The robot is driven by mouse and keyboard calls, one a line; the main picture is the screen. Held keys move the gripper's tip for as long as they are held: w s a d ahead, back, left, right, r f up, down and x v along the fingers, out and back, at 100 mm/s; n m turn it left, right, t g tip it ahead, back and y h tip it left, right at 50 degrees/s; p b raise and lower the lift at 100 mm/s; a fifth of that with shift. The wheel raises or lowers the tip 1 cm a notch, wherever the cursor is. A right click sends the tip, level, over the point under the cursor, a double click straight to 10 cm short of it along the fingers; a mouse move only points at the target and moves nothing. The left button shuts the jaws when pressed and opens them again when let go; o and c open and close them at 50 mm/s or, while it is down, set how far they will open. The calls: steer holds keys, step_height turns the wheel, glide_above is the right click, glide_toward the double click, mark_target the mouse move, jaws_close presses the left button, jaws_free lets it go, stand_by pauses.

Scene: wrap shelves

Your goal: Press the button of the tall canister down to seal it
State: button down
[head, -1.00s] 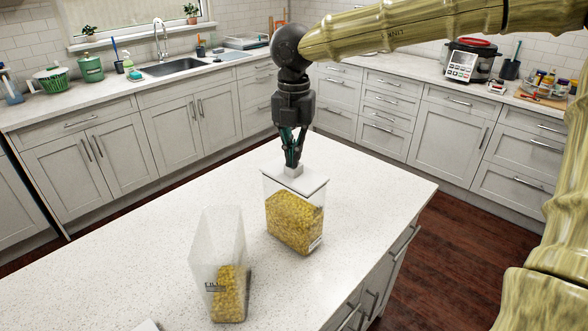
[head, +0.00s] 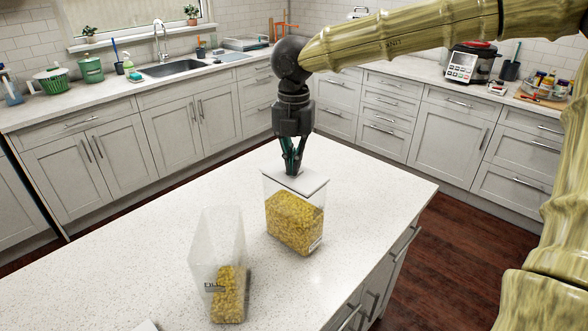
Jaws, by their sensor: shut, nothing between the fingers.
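The canister (head: 294,222) under my gripper is clear, upright and holds yellow pasta-like pieces. It stands on the pale speckled island. Its flat white lid (head: 312,185) is on top. My gripper (head: 292,172) is shut and points straight down, with its fingertips at the middle of the lid where the button is. No raised button shows above the lid; the fingertips cover that spot, and I see nothing between the fingers.
A second clear container (head: 222,250) with yellow pieces near its bottom stands to the front left, with no lid visible on it. The island top (head: 130,270) is mostly clear to the left. Counters with a sink (head: 178,68) and a cooker (head: 470,63) line the walls.

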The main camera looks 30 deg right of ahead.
steer(key=shift+f, duration=0.35)
steer(key=shift+r+p, duration=3.75)
steer(key=shift+r, duration=0.05)
